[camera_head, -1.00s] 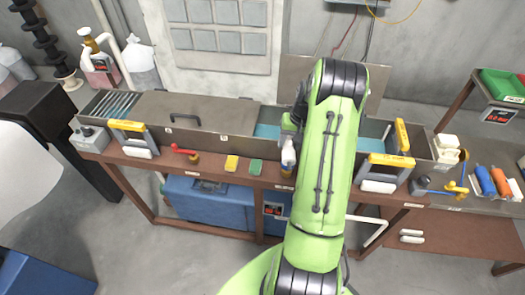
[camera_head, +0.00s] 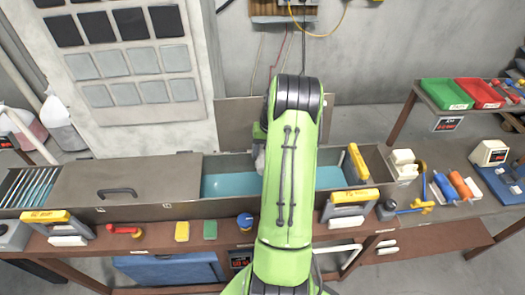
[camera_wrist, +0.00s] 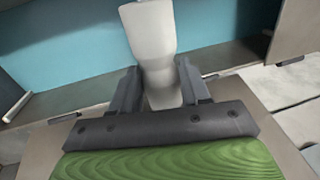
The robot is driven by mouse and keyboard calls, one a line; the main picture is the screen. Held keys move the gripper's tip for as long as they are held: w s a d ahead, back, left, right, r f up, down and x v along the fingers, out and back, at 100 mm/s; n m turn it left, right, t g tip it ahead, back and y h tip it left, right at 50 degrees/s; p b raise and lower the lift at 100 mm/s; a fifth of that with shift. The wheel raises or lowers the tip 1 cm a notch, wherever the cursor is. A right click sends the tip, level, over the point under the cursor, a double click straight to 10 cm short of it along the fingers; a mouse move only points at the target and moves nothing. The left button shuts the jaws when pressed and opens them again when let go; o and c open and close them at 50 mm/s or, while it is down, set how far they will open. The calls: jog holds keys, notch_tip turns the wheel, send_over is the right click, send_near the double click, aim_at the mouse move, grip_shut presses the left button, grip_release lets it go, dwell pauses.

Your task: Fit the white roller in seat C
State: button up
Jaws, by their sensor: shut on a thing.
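My gripper (camera_wrist: 160,95) is shut on a pale white, bottle-shaped thing (camera_wrist: 149,38) with a wide upper part and a narrower part between the fingers. I cannot tell whether it is the white roller. In the head view the thing shows only as a small pale patch (camera_head: 259,157) beside my green arm, over the open trough (camera_head: 193,215) with blue inside. White rollers lie by the yellow-handled stands, one at the left (camera_head: 68,241) and one right of my arm (camera_head: 346,223). The label letters are too small to read, so I cannot pick out seat C.
A grey lid (camera_head: 125,175) with a dark handle covers the trough's left part. On the front ledge are a red valve (camera_head: 123,230), a yellow block (camera_head: 182,231), a green block (camera_head: 210,229) and a blue knob (camera_head: 245,220). Green (camera_head: 446,93) and red bins stand at the back right.

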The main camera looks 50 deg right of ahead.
jog(key=shift+s+a+f, duration=0.15)
jog(key=shift+s+a, duration=0.2)
jog(key=shift+a, duration=0.1)
jog(key=shift+s+f+b, duration=0.1)
jog(key=shift+f+b, duration=0.2)
jog(key=shift+b, duration=0.2)
jog(key=shift+w+d+f+b, duration=0.15)
jog(key=shift+f+b, duration=0.2)
jog(key=shift+f, duration=0.3)
jog(key=shift+w+d+f+b, duration=0.1)
jog(key=shift+f+b, duration=0.25)
jog(key=shift+f, duration=0.25)
notch_tip(320, 180, down, 8)
jog(key=b, duration=0.5)
jog(key=shift+a+r, duration=0.15)
jog(key=shift+r, duration=0.05)
jog(key=shift+f+b, duration=0.25)
jog(key=shift+b, duration=0.2)
jog(key=o, duration=1.3)
jog(key=shift+s, duration=0.1)
